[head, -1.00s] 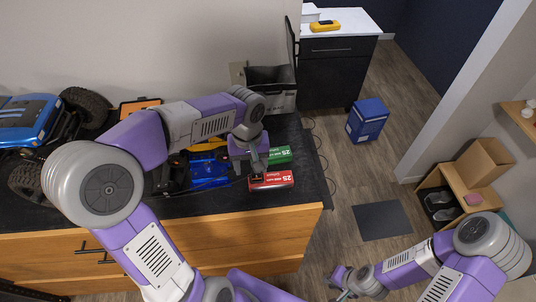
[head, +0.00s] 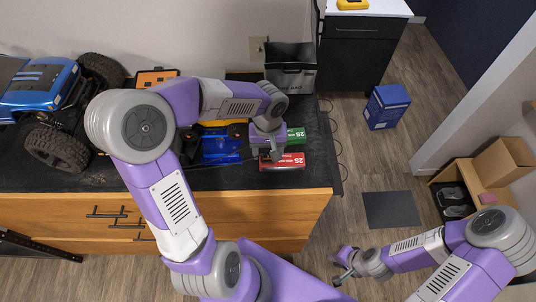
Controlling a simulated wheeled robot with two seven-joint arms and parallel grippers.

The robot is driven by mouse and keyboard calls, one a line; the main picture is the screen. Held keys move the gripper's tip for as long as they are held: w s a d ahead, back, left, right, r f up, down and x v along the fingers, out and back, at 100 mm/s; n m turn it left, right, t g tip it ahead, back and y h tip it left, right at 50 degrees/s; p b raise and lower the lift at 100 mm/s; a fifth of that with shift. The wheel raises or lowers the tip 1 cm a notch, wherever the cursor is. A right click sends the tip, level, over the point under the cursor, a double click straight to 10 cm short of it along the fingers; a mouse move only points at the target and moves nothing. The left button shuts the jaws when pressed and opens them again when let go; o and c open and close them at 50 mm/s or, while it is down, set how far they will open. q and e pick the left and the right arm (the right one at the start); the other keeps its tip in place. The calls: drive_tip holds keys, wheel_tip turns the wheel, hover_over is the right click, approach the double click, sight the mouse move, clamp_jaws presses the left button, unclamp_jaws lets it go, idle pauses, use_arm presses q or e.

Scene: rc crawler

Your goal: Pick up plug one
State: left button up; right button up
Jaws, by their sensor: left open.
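I cannot make out plug one; it is too small to tell or hidden behind my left gripper. A red battery pack (head: 287,161) marked 2S lies on the dark countertop, near its right end. A green pack (head: 297,135) lies just behind it. My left gripper (head: 272,153) is open and points down at the left end of the red pack, covering part of it. Whether it touches anything is unclear. My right gripper (head: 340,269) is out over the floor, well away from the counter, and its fingers look apart.
A blue chassis (head: 222,148) is on the counter left of the packs, partly behind my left arm. A blue truck (head: 40,90) stands at the far left. A blue box (head: 387,107) stands on the floor.

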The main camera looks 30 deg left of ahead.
use_arm(q)
drive_tip(key=c, duration=1.1)
